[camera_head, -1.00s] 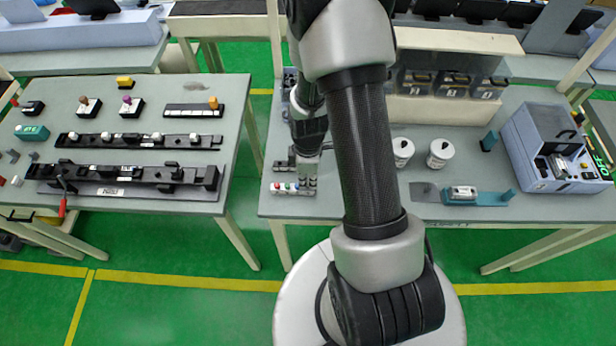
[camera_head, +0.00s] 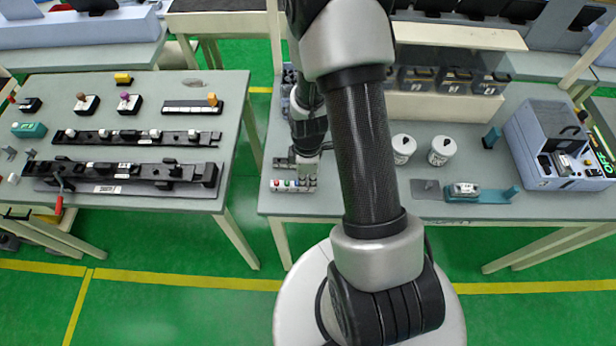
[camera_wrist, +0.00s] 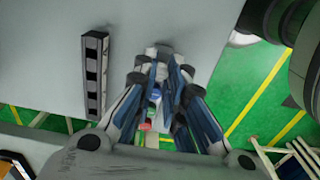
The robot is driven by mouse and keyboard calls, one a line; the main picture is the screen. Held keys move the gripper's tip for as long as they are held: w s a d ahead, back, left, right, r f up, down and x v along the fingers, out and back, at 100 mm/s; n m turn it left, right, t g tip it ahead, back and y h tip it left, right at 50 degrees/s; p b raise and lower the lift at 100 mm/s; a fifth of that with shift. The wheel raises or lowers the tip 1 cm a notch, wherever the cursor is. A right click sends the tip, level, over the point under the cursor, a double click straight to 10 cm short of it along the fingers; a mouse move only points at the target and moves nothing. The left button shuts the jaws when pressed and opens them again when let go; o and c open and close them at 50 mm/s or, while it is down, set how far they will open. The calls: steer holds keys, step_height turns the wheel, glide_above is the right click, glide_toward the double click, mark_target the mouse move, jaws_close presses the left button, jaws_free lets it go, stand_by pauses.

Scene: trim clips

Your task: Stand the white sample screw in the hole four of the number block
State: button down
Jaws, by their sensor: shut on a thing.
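My gripper (camera_head: 306,166) is low over the front left of the middle table. In the wrist view its fingers (camera_wrist: 158,85) are closed together around a thing mostly hidden between them; I take it to be the white sample screw, but its shape cannot be made out. A small block with red, green, blue and pale tops (camera_head: 291,185) lies at the table's front edge, just in front of the gripper. Its coloured tops also show between the fingers in the wrist view (camera_wrist: 150,108).
Two white canisters (camera_head: 403,148) and a teal fixture (camera_head: 480,193) stand right of my arm. A grey-blue machine (camera_head: 555,145) is at the far right. The left table (camera_head: 150,85) holds black rails (camera_head: 130,175). Bare tabletop surrounds the dark strip in the wrist view.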

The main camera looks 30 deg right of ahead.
steer(key=c, duration=1.6)
jaws_free()
steer(key=shift+o, duration=0.2)
steer(key=shift+r, duration=0.15)
step_height(320, 180, up, 12)
